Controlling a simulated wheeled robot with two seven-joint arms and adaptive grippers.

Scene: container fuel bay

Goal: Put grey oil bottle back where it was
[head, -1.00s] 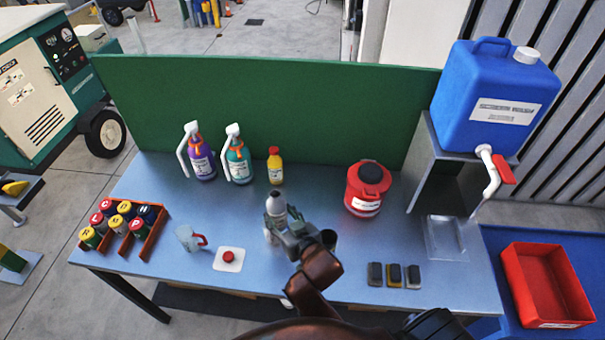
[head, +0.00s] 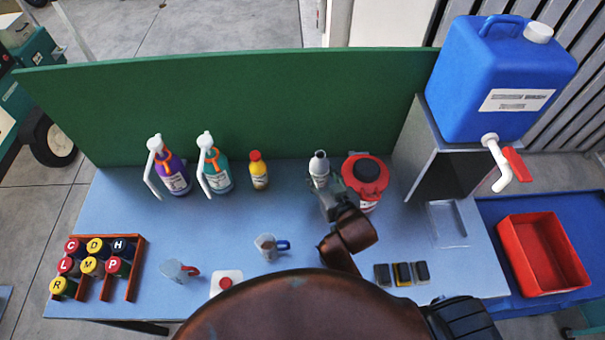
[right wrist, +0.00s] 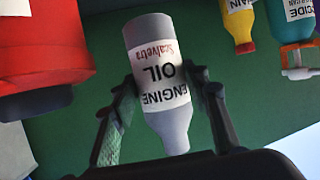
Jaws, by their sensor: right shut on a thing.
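The grey oil bottle (head: 319,172) is upright in the head view, near the back of the table, between the yellow bottle and the red can. My right gripper (head: 326,200) is shut on it from the front. In the right wrist view the bottle (right wrist: 158,75) appears upside down, its "ENGINE OIL" label facing the camera, with a finger of the gripper (right wrist: 168,100) on each side. I cannot tell whether its base touches the table. My left gripper is not in view.
The red can (head: 367,180) stands close to the right of the bottle. A yellow bottle (head: 258,172) and two spray bottles (head: 216,172) stand left. The green panel (head: 230,95) closes the back. Table between yellow bottle and oil bottle is clear.

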